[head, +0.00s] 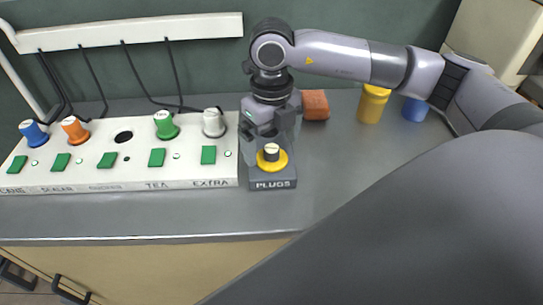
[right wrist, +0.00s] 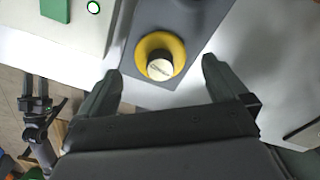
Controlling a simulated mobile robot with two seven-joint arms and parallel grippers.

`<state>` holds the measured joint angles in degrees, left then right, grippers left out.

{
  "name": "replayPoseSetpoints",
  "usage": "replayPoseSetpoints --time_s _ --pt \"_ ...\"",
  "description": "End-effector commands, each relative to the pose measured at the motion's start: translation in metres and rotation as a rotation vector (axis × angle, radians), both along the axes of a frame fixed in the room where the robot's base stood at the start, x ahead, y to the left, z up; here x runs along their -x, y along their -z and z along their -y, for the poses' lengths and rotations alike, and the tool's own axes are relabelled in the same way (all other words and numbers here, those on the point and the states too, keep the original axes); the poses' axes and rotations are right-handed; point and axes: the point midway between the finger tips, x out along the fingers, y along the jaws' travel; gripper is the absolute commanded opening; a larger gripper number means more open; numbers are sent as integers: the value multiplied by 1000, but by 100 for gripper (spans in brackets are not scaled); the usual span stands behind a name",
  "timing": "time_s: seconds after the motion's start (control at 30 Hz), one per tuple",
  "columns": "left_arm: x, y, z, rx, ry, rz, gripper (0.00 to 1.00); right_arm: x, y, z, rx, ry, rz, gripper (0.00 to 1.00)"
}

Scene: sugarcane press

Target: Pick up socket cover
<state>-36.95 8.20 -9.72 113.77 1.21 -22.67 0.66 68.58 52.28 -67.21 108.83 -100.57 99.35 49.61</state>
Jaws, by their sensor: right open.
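A yellow round piece with a pale knob on top, which looks like the socket cover (head: 271,159), sits on the grey block marked PLUGS (head: 272,184). It also shows in the right wrist view (right wrist: 160,56). My right gripper (right wrist: 161,68) is open and empty, its two fingers apart on either side of the yellow piece and nearer the camera. I see no contact. In the head view my right gripper (head: 270,137) points down over the block and hides its back part. What looks like my left gripper (right wrist: 37,105) shows small at the left of the right wrist view.
A white panel (head: 120,178) left of the block carries blue, orange, green and white plugs, green switches and a bare dark socket (head: 124,137). An orange-brown block (head: 315,105), yellow cup (head: 372,104) and blue cup (head: 415,109) stand right. The counter front is clear.

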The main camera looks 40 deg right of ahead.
Motion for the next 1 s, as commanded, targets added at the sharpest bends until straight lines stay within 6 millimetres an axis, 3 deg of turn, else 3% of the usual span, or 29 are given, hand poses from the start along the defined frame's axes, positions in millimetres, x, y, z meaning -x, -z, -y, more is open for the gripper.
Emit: replayPoseSetpoints --time_s 0.2,0.43,0.47,0.6,0.63,1.0 --pt "0 0 -2 -3 -1 1 50 0 24 1 0 1 0 100" --pt "0 0 -2 -4 -2 1 50 -1 25 0 -1 1 1 100" --pt "0 0 -2 -4 -2 1 50 -1 25 0 0 1 1 94" --pt "0 0 -2 -4 -2 1 50 -1 25 0 -1 0 1 48" --pt "0 0 -2 -4 -2 1 50 0 25 0 -1 0 1 41" --pt "0 1 -2 -4 -1 0 50 -1 24 0 -1 0 2 41"
